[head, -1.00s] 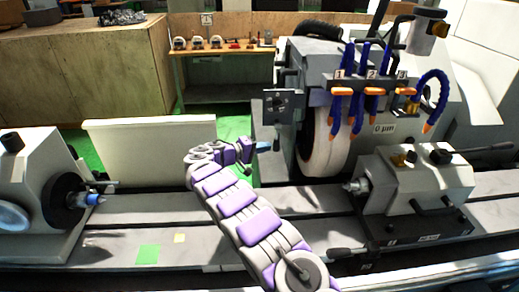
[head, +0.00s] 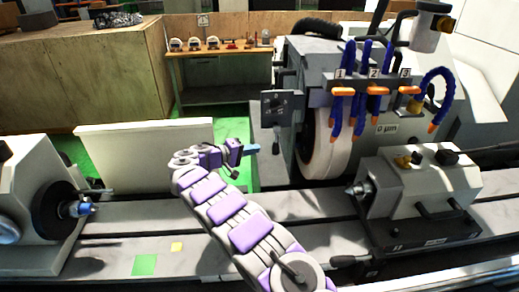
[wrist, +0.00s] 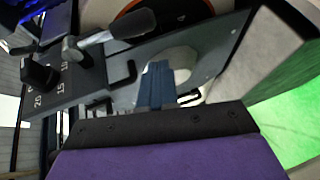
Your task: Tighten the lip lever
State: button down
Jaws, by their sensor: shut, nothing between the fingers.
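My gripper (head: 252,148) is in the middle of the head view, its blue fingers pointing right toward the grinding wheel. It is shut and empty. In the wrist view the closed fingers (wrist: 157,86) are in front of a dark plate (wrist: 205,62). A grey-handled lever (wrist: 108,40) stands on this plate, left of and above the fingertips, apart from them. A black knob (wrist: 38,74) sits further left, near a scale with numbers. In the head view a dark plate (head: 283,106) with small fittings is above and right of my gripper. I cannot tell for certain which handle is the lip lever.
The white grinding wheel (head: 327,148) is right of my gripper, with blue coolant hoses (head: 360,98) above. The tailstock (head: 425,185) stands at right, the workhead (head: 35,200) at left. A white panel (head: 140,150) is behind my arm. The bed between them is largely clear.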

jog(key=shift+a+f+v, duration=0.3)
jog(key=shift+f+v, duration=0.9)
jog(key=shift+v, duration=4.25)
jog(key=s+d+r+g, duration=0.2)
jog(key=s+d+r, duration=0.15)
jog(key=d, duration=0.45)
jog(key=s+d+r+g, duration=0.2)
jog(key=d+r, duration=0.3)
jog(key=d, duration=0.3)
jog(key=s+d+r+m+g+y, duration=0.1)
jog(key=s+d+g+y, duration=0.1)
jog(key=s+d, duration=0.55)
jog(key=s+d+r+m+g+y, duration=0.2)
jog(key=s+d, duration=0.2)
jog(key=s, duration=0.6)
jog(key=s+a+f+y, duration=0.2)
jog(key=s+a+y, duration=0.1)
jog(key=s, duration=0.7)
jog(key=s+a+f+y+b, duration=0.1)
jog(key=s+a+f+y, duration=0.2)
jog(key=s, duration=0.8)
jog(key=s+a+f+m+y, duration=0.1)
jog(key=s+a+f+y, duration=0.2)
jog(key=s, duration=0.8)
jog(key=shift+s+g+y, duration=0.2)
jog(key=shift+g+y, duration=0.2)
